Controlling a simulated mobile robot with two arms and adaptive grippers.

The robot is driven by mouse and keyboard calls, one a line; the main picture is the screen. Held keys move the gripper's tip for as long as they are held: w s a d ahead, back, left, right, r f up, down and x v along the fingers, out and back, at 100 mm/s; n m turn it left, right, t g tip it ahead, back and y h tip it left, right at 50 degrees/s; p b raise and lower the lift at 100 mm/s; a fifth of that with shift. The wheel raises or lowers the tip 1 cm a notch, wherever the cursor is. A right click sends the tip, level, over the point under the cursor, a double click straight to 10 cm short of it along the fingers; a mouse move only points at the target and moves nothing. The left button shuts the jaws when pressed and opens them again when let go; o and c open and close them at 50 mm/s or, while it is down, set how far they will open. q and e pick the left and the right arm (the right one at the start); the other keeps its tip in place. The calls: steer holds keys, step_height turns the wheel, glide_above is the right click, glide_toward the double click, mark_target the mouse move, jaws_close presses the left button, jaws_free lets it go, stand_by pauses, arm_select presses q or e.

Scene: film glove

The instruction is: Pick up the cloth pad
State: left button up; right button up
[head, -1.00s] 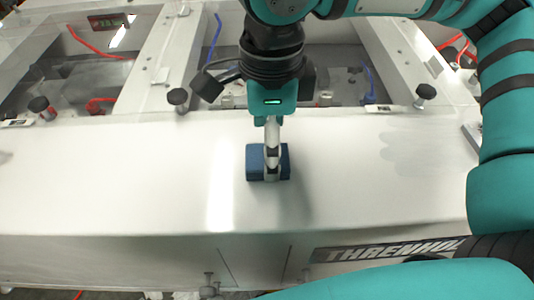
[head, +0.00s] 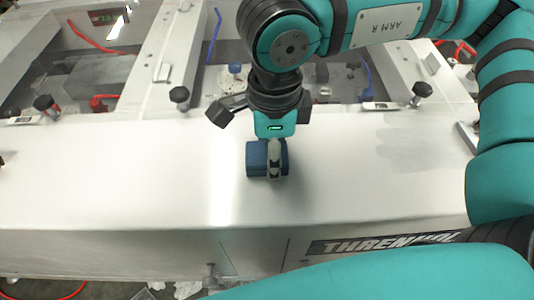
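The cloth pad (head: 256,161) is a small dark blue block on the white top surface, near the middle of the head view. My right gripper (head: 274,174) reaches down from above, on the arm marked ARM R. Its grey fingers cover part of the pad's right half and are seen nearly edge-on. I cannot tell whether they are shut on the pad or open around it. The pad shows no clear gap from the surface. My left gripper is not in view.
The white panel (head: 120,180) is clear left and right of the pad and drops off at its front edge. Behind it are black knobs (head: 180,95), frame rails and openings with red and blue hoses. My teal arm fills the right side.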

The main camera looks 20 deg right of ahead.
steer(key=shift+r, duration=0.2)
steer(key=shift+r+b, duration=0.6)
steer(key=shift+b, duration=0.05)
steer(key=shift+s+d+r+b, duration=0.15)
steer(key=shift+d+r+b, duration=0.05)
steer(key=shift+r+b, duration=0.55)
steer(key=s+d+b, duration=0.1)
steer(key=s+d, duration=0.1)
steer(key=d, duration=0.2)
steer(key=s+d+r+b, duration=0.1)
steer(key=s+d+b, duration=0.1)
steer(key=d, duration=0.2)
steer(key=s+d+b, duration=0.1)
steer(key=s+d, duration=0.1)
steer(key=d, duration=0.3)
steer(key=shift+s+r+b, duration=0.35)
steer(key=shift+b, duration=0.05)
steer(key=shift+s+d+r, duration=0.15)
steer(key=shift+s+d, duration=0.05)
steer(key=shift+d, duration=0.2)
